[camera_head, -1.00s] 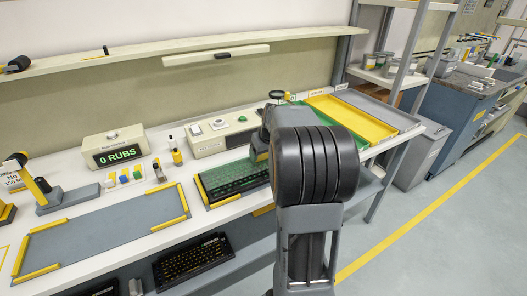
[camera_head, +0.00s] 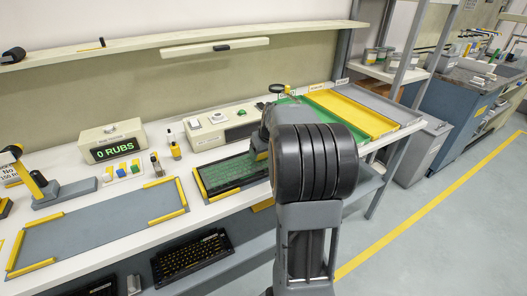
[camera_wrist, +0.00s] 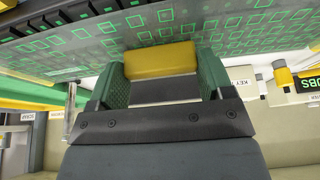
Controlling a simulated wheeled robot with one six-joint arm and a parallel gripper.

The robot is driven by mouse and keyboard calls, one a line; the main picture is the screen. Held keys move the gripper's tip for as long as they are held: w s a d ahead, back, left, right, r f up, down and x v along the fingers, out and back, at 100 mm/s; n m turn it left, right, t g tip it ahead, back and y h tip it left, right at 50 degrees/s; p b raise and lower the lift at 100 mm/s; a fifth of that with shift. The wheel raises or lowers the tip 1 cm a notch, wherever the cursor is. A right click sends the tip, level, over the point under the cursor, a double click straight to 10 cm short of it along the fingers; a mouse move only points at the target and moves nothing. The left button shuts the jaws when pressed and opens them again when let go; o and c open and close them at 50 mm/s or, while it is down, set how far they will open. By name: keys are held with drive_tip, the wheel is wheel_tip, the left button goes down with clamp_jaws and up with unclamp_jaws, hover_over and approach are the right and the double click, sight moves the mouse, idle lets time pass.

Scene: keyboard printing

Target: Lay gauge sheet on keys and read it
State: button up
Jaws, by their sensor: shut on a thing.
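The gauge sheet (camera_wrist: 170,27) is clear with green key outlines and a yellow grip block (camera_wrist: 160,60). In the wrist view my gripper (camera_wrist: 160,75) is shut on this block between its green pads. Black keys of a keyboard (camera_wrist: 40,22) show at the upper left, beside and partly behind the sheet. In the head view the sheet (camera_head: 232,174) lies over the keyboard place on the bench, right of the grey mat. I cannot tell whether it touches the keys.
A display (camera_head: 115,145) reads "0 RUBS". The grey mat (camera_head: 100,228) with yellow corner guides is empty. Green, yellow (camera_head: 352,112) and grey trays lie at the bench's right. Another keyboard (camera_head: 192,258) sits on the lower shelf. A beige box (camera_head: 225,126) stands behind the sheet.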

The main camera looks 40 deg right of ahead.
drive_tip(key=shift+f+b, duration=0.8)
idle(1.1)
drive_tip(key=o, duration=1)
drive_tip(key=shift+r, duration=0.1)
wheel_tip(320, 180, up, 6)
drive_tip(key=p, duration=0.4)
drive_tip(key=shift+r+p, duration=0.1)
drive_tip(key=shift+p, duration=0.2)
drive_tip(key=v, duration=1.3)
drive_tip(key=shift+s+r, duration=0.1)
drive_tip(key=shift+r, duration=0.25)
